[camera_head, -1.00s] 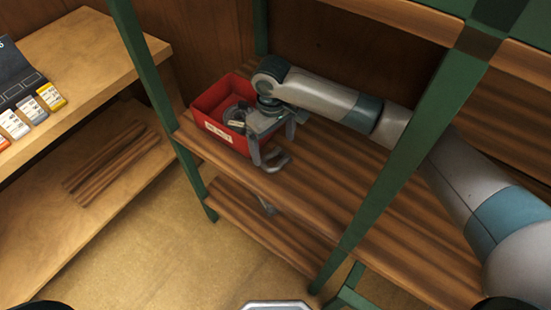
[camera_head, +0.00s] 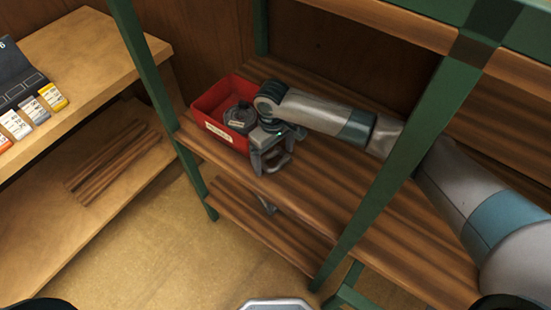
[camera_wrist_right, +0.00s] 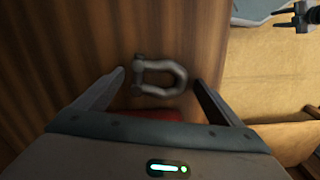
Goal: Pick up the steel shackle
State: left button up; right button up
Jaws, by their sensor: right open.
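The steel shackle (camera_wrist_right: 160,77) is a grey U-shaped piece with a pin across its end. In the right wrist view it lies on the wooden shelf board, between and just beyond the two fingertips. My right gripper (camera_wrist_right: 158,80) is open, with a finger on each side of the shackle and gaps between. In the head view the right gripper (camera_head: 272,165) is over the shelf's front edge beside the red bin, with the shackle (camera_head: 281,162) partly hidden behind its fingers.
A red bin (camera_head: 233,137) with a label and dark round parts inside stands left of the gripper on the shelf (camera_head: 330,195). Green rack posts (camera_head: 395,165) rise in front of my arm. A wooden bench (camera_head: 85,50) stands at left.

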jog(key=c, duration=1.4)
jog(key=shift+o, duration=0.2)
jog(key=shift+r, duration=0.5)
jog(key=r+b, duration=0.1)
jog(key=r, duration=0.2)
jog(key=shift+d+r+b, duration=0.1)
jog(key=shift+d+b, duration=0.1)
jog(key=shift+b, duration=0.15)
jog(key=s+d+r+b, duration=0.2)
jog(key=s+d+r, duration=0.3)
jog(key=d, duration=0.5)
jog(key=shift+s+r, duration=0.2)
jog(key=shift+r, duration=0.75)
